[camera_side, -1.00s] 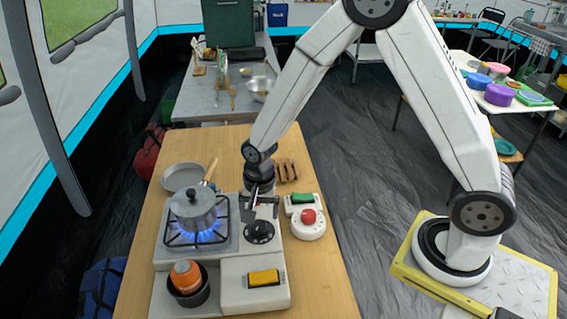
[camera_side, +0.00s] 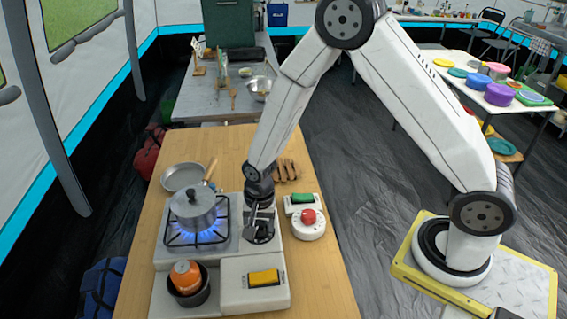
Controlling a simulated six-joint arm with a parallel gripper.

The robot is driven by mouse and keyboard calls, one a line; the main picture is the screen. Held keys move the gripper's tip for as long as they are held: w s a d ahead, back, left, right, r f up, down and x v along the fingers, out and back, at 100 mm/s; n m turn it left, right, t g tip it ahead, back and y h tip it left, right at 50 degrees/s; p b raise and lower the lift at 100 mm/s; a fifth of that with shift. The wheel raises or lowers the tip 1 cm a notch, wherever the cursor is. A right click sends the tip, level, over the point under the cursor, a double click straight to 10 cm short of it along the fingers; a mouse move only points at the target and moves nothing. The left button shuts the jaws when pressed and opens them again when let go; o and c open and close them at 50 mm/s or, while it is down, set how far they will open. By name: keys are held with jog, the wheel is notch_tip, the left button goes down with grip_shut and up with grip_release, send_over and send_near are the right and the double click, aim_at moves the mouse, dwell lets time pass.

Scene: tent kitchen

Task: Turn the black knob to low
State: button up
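The black knob (camera_side: 258,238) is on the top of the light grey stove, right of the burner. It is mostly hidden by my gripper, and its setting cannot be read. My gripper (camera_side: 259,223) points down right over the knob, with its fingers at or just above it. I cannot tell whether the fingers touch or grip it. Blue flames (camera_side: 196,236) burn under a lidded grey pot (camera_side: 194,209) on the burner grate.
A white dial with a red button (camera_side: 308,220) and a green-topped box (camera_side: 302,200) stand close to the right. A black pot holding an orange canister (camera_side: 186,275) and a yellow block (camera_side: 264,278) are in front. A pan (camera_side: 184,177) and brown gloves (camera_side: 287,170) lie behind.

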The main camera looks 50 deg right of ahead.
grip_shut()
jog(key=shift+n, duration=0.5)
jog(key=n, duration=0.3)
jog(key=shift+d, duration=0.1)
jog(key=n, duration=0.3)
jog(key=shift+w+n, duration=0.1)
jog(key=shift+n, duration=0.3)
jog(key=n, duration=0.3)
jog(key=shift+n, duration=0.4)
jog(key=shift+n+g, duration=0.3)
jog(key=shift+n, duration=1.9)
jog(key=shift+w, duration=0.1)
jog(key=shift+r, duration=0.1)
